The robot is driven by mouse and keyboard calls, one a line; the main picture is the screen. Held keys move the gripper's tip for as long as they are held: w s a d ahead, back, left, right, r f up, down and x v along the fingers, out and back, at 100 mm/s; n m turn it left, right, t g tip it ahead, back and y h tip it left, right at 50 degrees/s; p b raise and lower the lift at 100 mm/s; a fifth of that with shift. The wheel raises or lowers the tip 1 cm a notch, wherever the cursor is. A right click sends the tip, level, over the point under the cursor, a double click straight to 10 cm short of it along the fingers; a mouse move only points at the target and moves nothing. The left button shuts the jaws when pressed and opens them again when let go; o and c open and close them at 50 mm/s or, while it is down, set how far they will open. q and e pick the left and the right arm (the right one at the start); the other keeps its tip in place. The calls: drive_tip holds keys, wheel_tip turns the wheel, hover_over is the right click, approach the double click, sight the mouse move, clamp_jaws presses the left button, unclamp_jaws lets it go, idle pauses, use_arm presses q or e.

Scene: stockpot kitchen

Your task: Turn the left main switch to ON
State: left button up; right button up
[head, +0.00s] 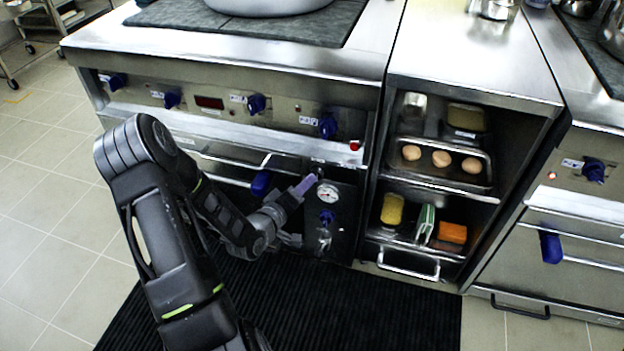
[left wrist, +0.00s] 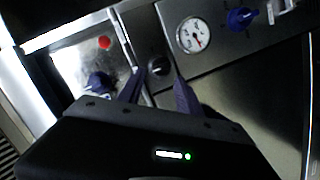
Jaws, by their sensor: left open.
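The left main switch, a small dark round knob (left wrist: 159,66), sits on the steel front panel above the pressure gauge (head: 327,193). In the left wrist view it shows between the two purple fingertips of my left gripper (left wrist: 159,79). The fingers are apart, one on each side of it in the picture; I cannot tell whether they touch it. In the head view my left gripper (head: 306,183) is at the panel beside the gauge, and the switch is mostly hidden there. Its marking is too small to read. My right gripper is not in view.
A blue knob (head: 327,216) is below the gauge. A red lamp (head: 355,146) and a blue knob (head: 327,128) are above. A blue-gripped oven handle (head: 261,183) is left of the gripper. An open shelf cabinet (head: 472,92) stands right. A black mat (head: 330,315) covers the floor.

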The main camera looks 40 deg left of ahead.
use_arm(q)
drive_tip(key=x, duration=0.5)
drive_tip(key=shift+w+b, duration=0.1)
drive_tip(key=shift+b, duration=0.2)
clamp_jaws()
